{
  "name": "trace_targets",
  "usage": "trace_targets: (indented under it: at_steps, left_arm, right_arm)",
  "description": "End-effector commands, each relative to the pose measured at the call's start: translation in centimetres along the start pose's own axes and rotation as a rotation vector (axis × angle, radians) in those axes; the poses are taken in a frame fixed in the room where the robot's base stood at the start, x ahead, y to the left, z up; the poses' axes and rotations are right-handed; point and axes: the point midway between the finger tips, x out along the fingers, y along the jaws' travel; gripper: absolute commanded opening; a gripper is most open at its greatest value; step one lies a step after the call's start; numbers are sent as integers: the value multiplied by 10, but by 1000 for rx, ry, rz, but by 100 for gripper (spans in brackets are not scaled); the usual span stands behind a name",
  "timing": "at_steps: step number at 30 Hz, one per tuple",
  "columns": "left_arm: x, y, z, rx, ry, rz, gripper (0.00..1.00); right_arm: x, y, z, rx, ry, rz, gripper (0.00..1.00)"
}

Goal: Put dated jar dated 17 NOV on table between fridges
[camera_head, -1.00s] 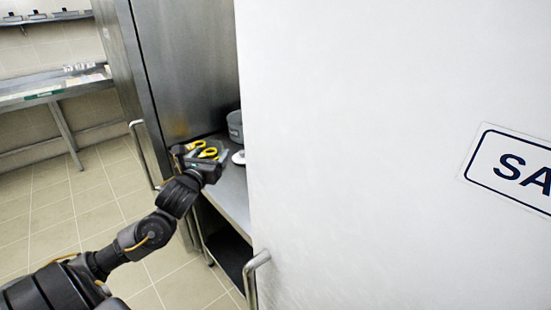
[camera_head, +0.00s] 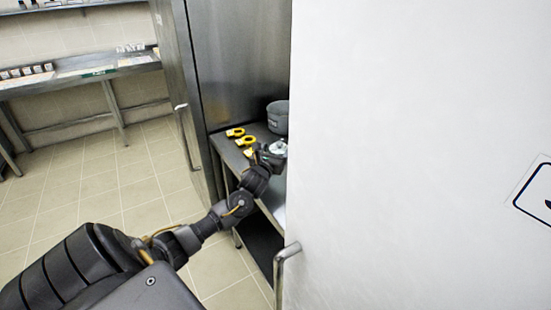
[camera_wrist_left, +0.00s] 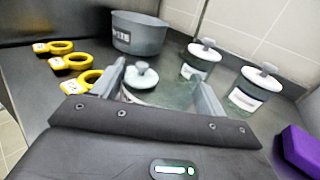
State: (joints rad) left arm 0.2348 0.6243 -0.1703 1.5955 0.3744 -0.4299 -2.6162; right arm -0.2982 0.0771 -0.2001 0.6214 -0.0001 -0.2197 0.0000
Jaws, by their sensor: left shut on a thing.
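My left gripper (camera_head: 274,153) is over the dark table (camera_head: 228,153) between a steel fridge and a white one. It is shut on a jar with a pale knobbed lid (camera_wrist_left: 141,76); the lid also shows in the head view (camera_head: 278,146). The jar's body sits between the fingers, largely hidden by the gripper, and its date cannot be read. I cannot tell whether its base touches the tabletop. Two similar jars, a middle one (camera_wrist_left: 199,63) and a right one (camera_wrist_left: 254,88), stand on the table with labels too small to read. My right gripper is not in view.
A grey pot (camera_wrist_left: 138,38) stands behind the held jar. Several yellow ring-shaped items (camera_wrist_left: 71,61) lie to its left. A purple object (camera_wrist_left: 300,148) is at the right edge. The steel fridge (camera_head: 243,65) and white fridge (camera_head: 400,150) flank the table.

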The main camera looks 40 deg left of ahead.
Motion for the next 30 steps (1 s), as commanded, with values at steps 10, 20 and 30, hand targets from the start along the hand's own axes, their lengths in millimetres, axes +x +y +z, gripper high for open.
trace_targets:
  at_steps: [10,20,30]
  left_arm:
    - [5,-1,-32,-2,-1,1,29]
    - [5,-1,-36,0,-2,1,29]
    - [5,-1,-38,0,1,0,94]
  right_arm:
    - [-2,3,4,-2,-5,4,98]
    - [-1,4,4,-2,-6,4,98]
    - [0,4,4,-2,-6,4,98]
